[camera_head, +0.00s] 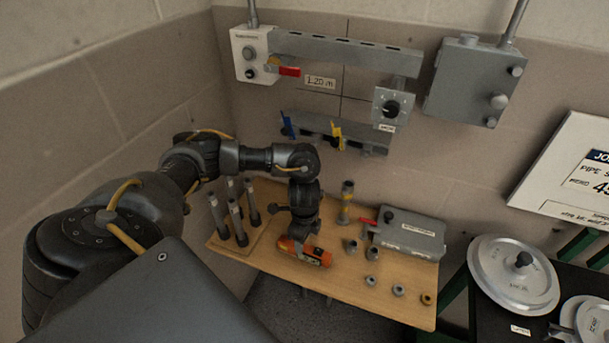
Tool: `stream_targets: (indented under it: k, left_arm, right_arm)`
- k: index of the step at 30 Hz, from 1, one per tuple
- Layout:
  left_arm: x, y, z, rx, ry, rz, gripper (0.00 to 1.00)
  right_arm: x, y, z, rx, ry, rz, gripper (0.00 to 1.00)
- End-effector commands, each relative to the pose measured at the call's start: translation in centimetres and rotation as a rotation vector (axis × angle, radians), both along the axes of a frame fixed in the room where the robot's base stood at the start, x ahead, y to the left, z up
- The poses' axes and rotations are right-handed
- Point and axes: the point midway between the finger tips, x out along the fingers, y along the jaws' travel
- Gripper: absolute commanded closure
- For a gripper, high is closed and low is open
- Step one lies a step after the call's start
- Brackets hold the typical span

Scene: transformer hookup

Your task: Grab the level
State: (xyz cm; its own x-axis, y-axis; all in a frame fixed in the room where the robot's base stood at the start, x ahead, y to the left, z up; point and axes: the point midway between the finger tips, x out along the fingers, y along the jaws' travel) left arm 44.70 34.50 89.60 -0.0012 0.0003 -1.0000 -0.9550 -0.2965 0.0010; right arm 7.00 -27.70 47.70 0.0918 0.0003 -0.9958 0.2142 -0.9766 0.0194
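A short orange bar with dark markings, which looks like the level (317,256), lies on the wooden shelf near its front edge. My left gripper (299,240) points down right over the left part of this bar and hides some of it. The fingertips are small and dark against the bar, so I cannot tell whether they are open or closed on it. The bar appears to be at shelf height. My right gripper is not in view.
Wall brackets (340,50) hang above.

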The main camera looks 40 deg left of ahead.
Motion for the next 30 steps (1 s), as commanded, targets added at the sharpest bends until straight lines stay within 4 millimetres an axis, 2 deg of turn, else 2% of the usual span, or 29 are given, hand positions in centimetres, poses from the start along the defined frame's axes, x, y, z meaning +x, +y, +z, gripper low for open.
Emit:
stream_targets:
  k: [8, 18, 26, 27, 30]
  left_arm:
    - [-0.1, -0.1, -1.1, -0.001, 0.001, 0.001, 0.47]
    - [-0.2, -0.2, -5.3, 0.0, 0.001, 0.001, 0.47]
    - [-0.1, -0.1, -5.8, 0.0, -0.001, -0.001, 0.47]
    - [-0.1, -0.1, -5.8, 0.0, -0.001, -0.001, 0.49]
    - [-0.1, -0.1, -5.8, 0.0, -0.001, -0.001, 0.62]
  right_arm:
    - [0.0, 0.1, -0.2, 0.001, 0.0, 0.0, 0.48]
    - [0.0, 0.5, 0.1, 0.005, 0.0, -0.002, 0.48]
    - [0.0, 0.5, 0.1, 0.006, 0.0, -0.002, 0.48]
    - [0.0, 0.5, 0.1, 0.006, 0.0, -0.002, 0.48]
    - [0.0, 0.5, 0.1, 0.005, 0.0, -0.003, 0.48]
